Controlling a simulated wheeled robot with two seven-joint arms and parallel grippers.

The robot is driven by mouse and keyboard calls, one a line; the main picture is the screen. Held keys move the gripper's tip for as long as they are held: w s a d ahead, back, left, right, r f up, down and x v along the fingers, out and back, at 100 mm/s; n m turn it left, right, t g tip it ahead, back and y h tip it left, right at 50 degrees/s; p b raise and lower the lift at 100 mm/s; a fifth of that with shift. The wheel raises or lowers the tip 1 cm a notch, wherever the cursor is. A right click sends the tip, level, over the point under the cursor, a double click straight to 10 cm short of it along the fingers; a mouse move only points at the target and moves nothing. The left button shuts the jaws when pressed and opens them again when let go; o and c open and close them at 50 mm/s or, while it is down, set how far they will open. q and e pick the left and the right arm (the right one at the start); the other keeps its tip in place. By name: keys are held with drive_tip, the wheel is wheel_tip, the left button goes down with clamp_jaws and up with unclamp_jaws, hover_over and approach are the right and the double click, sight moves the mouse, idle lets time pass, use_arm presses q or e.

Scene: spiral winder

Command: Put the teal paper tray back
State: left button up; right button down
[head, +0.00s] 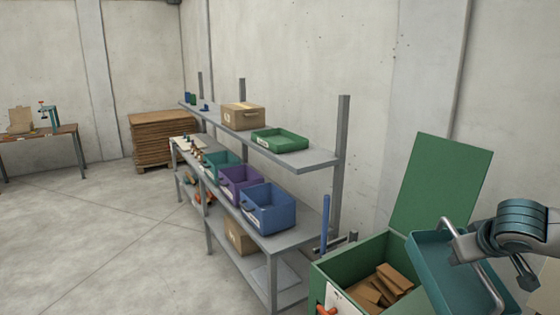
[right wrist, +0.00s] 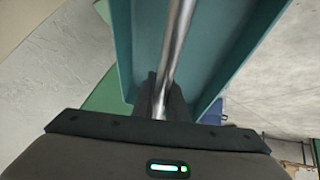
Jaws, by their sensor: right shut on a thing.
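The teal paper tray (head: 436,262) is in the air at the lower right of the head view, tilted, and no paper shows in the part of it I see. My right gripper (head: 462,254) is shut on the tray's metal bar handle. In the right wrist view the fingers (right wrist: 163,98) close around this bar, and the teal tray (right wrist: 240,45) lies beyond them. The tray overlaps the right side of a green box (head: 325,278) in the picture; I cannot tell whether they touch. The box holds brown pieces (head: 384,284). My left gripper is not in view.
The box's green lid (head: 443,185) stands open behind. Left of it is a grey shelf unit (head: 312,222) with blue (head: 268,210), purple (head: 240,184) and green bins. Its upper shelf holds a cardboard box (head: 243,117) and green tray (head: 280,141). The floor at left is clear.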

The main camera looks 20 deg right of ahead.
sight(449, 280)
drive_tip(key=shift+s+a+f, duration=0.1)
drive_tip(key=shift+s+f, duration=0.05)
drive_tip(key=shift+f, duration=0.3)
drive_tip(key=shift+s+a+f, duration=0.1)
drive_tip(key=shift+f, duration=0.35)
drive_tip(key=shift+s+a+f, duration=0.1)
drive_tip(key=shift+a+f, duration=0.3)
drive_tip(key=shift+f, duration=0.3)
drive_tip(key=shift+s+a+f, duration=0.1)
drive_tip(key=shift+a+f, duration=0.3)
drive_tip(key=shift+f, duration=0.3)
drive_tip(key=a+f, duration=0.5)
drive_tip(key=a, duration=0.2)
drive_tip(key=w+a+r+n+t+y, duration=0.1)
drive_tip(key=w+a+n+y, duration=0.15)
drive_tip(key=a, duration=1.05)
drive_tip(key=w+a+r+n+y, duration=0.1)
drive_tip(key=w+a+n, duration=0.15)
drive_tip(key=a, duration=0.95)
wheel_tip(449, 280, down, 12)
drive_tip(key=b, duration=1.2)
drive_tip(key=shift+a+n, duration=0.25)
drive_tip(key=shift+n, duration=0.05)
drive_tip(key=shift+s+d, duration=0.1)
